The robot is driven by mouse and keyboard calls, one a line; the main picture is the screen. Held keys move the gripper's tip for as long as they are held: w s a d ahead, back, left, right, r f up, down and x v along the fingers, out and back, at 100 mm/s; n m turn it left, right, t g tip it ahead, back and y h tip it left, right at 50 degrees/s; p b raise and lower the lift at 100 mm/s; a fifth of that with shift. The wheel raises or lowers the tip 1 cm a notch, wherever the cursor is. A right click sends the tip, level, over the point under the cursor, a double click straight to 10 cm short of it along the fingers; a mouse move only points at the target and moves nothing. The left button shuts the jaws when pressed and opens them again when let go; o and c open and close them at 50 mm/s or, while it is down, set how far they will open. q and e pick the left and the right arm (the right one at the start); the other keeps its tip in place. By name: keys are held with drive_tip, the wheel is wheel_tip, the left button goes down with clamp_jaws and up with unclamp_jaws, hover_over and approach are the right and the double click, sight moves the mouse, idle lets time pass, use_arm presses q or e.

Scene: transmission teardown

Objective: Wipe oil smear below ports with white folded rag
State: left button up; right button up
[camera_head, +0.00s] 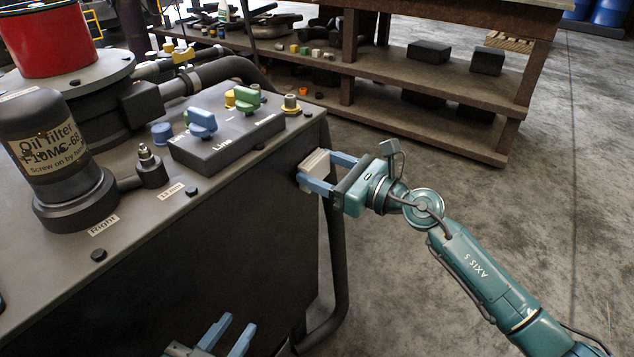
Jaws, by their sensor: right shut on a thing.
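My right gripper (319,170) is shut on the white folded rag (314,164). The rag is at the upper right of the dark front panel (230,220) of the machine, close to its right corner. I cannot tell whether it touches the panel. My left gripper (239,322) is low in front of the panel, with its two blue fingers apart and nothing between them. The oil smear cannot be made out on the dark panel, and ports on that face do not show clearly.
A dark tube rail (334,250) runs down the right corner. Wooden shelving (440,85) stands behind; the floor at right is clear.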

sight(284, 182)
drive_tip(key=shift+w+d, duration=0.1)
drive_tip(key=shift+w, duration=0.1)
drive_tip(key=shift+w+r, duration=0.1)
drive_tip(key=shift+w, duration=0.05)
drive_tip(key=shift+s+a+r+p, duration=0.2)
drive_tip(key=shift+s+a+p, duration=0.4)
drive_tip(key=shift+s+p, duration=0.35)
drive_tip(key=shift+s+a+p, duration=0.45)
drive_tip(key=shift+s+p, duration=0.05)
drive_tip(key=shift+p, duration=0.2)
drive_tip(key=shift+s+a+f+p, duration=0.1)
drive_tip(key=shift+s+a+p, duration=0.5)
drive_tip(key=shift+s+p, duration=0.3)
drive_tip(key=shift+s+a+p, duration=0.5)
drive_tip(key=shift+s+p, duration=0.1)
drive_tip(key=shift+s, duration=0.15)
drive_tip(key=shift+f, duration=0.15)
